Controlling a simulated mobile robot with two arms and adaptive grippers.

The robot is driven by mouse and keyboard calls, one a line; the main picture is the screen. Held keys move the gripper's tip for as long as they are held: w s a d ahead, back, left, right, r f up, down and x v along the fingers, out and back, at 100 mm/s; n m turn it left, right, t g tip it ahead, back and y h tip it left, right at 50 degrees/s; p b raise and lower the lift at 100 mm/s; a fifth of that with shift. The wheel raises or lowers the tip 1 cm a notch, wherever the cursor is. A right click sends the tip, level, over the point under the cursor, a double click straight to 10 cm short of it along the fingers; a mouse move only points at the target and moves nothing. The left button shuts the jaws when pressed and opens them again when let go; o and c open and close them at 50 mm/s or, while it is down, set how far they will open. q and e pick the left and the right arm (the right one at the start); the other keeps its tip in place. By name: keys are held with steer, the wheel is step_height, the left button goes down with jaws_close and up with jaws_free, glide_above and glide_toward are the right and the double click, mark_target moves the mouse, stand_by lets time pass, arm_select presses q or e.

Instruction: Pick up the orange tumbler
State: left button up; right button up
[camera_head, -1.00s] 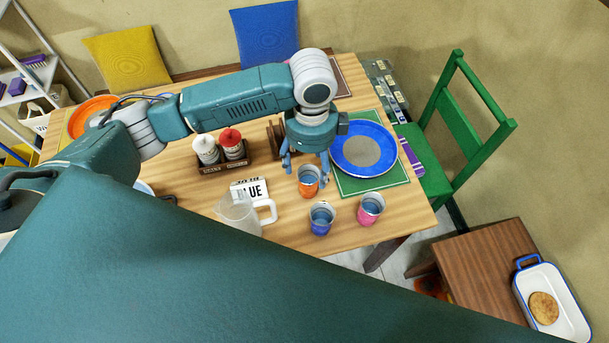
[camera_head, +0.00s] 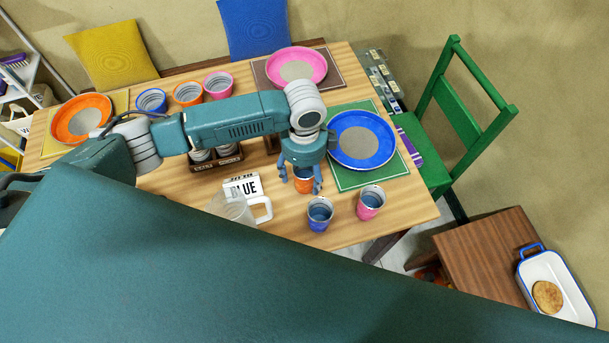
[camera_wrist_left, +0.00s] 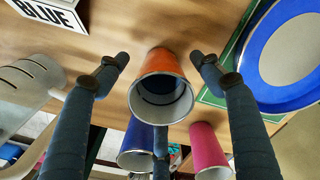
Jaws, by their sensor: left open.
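The orange tumbler (camera_head: 304,184) stands on the wooden table, mostly hidden under my left gripper (camera_head: 303,188) in the head view. In the left wrist view the orange tumbler (camera_wrist_left: 162,85) sits between the open fingers of my left gripper (camera_wrist_left: 160,62), with its dark open mouth facing the camera. The fingers are on both sides of it and look apart from it. Another orange cup (camera_head: 188,94) stands at the back of the table. My right gripper is not in view.
A blue tumbler (camera_head: 320,214) and a pink tumbler (camera_head: 370,203) stand close in front. A clear pitcher (camera_head: 232,207) and a BLUE sign (camera_head: 243,185) are to the left. A blue plate (camera_head: 362,140) lies right on a green mat. The condiment caddy (camera_head: 217,160) is partly hidden behind my arm.

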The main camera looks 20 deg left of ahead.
mark_target(303, 176)
arm_select(q)
steer(key=shift+d+f, duration=0.1)
steer(key=shift+f, duration=1.55)
steer(key=shift+c, duration=0.2)
steer(key=c, duration=1.3)
steer(key=shift+c, duration=0.4)
steer(key=shift+r, duration=0.25)
